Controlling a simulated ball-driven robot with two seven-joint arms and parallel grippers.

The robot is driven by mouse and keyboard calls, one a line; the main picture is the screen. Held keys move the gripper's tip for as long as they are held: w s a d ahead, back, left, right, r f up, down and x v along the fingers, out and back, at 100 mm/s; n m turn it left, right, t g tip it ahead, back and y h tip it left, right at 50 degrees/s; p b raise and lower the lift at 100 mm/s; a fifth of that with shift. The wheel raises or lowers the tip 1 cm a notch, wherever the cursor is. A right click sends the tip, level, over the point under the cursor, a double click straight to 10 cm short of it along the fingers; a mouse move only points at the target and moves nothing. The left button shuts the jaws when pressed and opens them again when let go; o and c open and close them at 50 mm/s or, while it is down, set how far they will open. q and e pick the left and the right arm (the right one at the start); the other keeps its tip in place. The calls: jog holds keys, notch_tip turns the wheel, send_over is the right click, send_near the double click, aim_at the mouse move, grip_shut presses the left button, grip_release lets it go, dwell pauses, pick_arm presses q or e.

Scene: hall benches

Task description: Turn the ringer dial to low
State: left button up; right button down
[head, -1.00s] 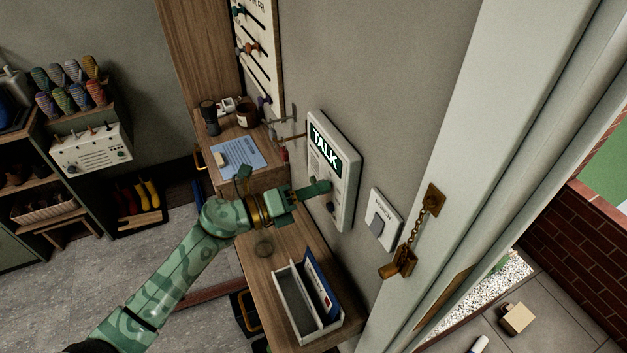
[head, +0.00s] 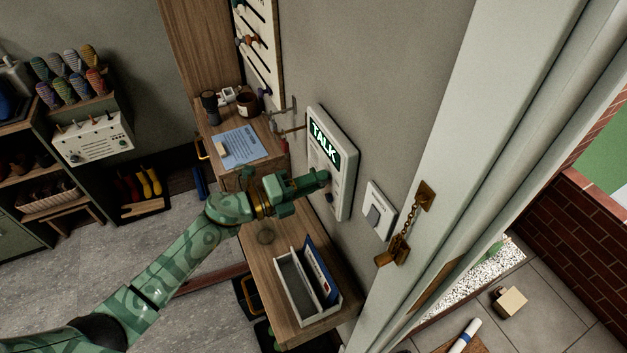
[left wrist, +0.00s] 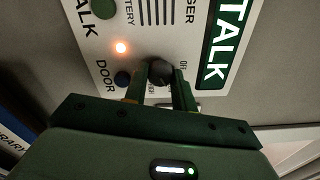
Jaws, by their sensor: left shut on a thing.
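The intercom panel (head: 348,185) is a white box on the wall with a lit green TALK sign. In the left wrist view the panel (left wrist: 183,14) fills the top, and the ringer dial (left wrist: 161,72) is a dark round knob. My left gripper (left wrist: 160,80) is shut on this dial, one finger on each side. Small lettering beside the dial is partly hidden by the fingers, and I cannot tell where the dial points. In the head view my left gripper (head: 323,178) meets the panel's face and hides the dial. My right gripper is not in view.
A wall switch (head: 378,212) and a brass door chain (head: 408,222) are to the right. A letter tray (head: 290,285) stands on the bench below.

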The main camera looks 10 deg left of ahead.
pick_arm(q)
jog(key=o, duration=1)
jog(key=b+v, duration=0.2)
jog(key=v, duration=1.4)
jog(key=shift+s+a+b, duration=0.1)
jog(key=shift+a+b, duration=0.05)
jog(key=shift+b, duration=0.2)
